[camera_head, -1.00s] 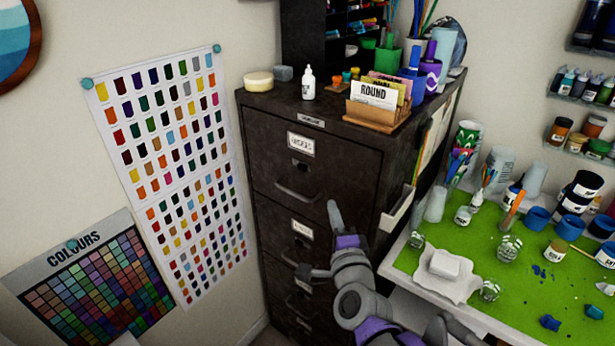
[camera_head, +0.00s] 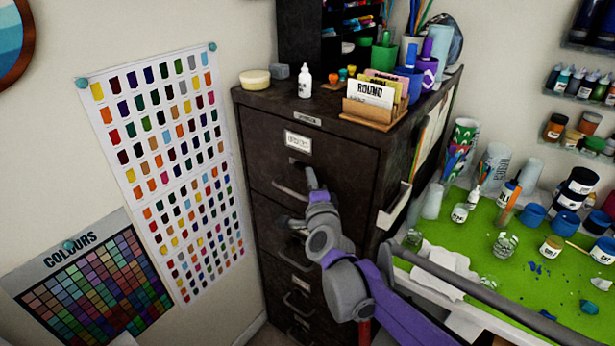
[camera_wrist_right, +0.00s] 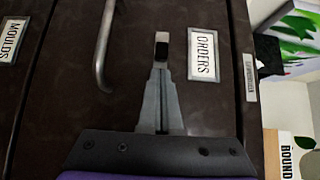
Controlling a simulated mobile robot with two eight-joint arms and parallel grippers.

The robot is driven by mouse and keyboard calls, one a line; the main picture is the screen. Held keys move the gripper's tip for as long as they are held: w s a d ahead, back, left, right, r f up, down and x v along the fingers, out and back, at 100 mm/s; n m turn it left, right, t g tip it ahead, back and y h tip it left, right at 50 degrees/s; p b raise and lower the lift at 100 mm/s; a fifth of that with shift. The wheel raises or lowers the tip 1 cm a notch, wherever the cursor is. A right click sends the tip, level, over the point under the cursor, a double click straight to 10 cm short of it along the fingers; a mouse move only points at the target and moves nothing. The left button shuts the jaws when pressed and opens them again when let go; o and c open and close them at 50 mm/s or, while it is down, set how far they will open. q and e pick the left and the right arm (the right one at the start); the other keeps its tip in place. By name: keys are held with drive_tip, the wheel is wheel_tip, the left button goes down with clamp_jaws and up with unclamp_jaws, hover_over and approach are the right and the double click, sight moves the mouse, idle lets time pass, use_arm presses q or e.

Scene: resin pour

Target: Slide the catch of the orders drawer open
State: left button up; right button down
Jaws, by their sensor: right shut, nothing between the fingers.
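The orders drawer (camera_head: 345,160) is the top drawer of a dark metal cabinet and looks closed. Its ORDERS label (camera_head: 298,142) also shows in the right wrist view (camera_wrist_right: 203,54). The catch (camera_wrist_right: 162,38) is a small pale and dark piece beside the label; in the head view my gripper partly hides it. My right gripper (camera_wrist_right: 163,70) is shut and empty, its fingertips right at the catch. I cannot tell whether they touch it. In the head view the right gripper (camera_head: 310,178) is in front of the drawer, below the label. My left gripper is not in view.
The drawer's bar handle (camera_head: 290,190) is just below and left of the fingers. A card holder (camera_head: 370,115) and a white bottle (camera_head: 305,83) stand on the cabinet top. A green-topped table (camera_head: 540,270) with pots and cups is to the right.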

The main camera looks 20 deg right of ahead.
sight(299, 168)
drive_tip(key=shift+w+a, duration=0.35)
drive_tip(key=shift+w, duration=0.05)
drive_tip(key=shift+w+a+b, duration=0.55)
drive_tip(key=shift+w+a, duration=0.2)
drive_tip(key=shift+w, duration=0.15)
drive_tip(key=shift+s, duration=0.1)
drive_tip(key=shift+d, duration=0.1)
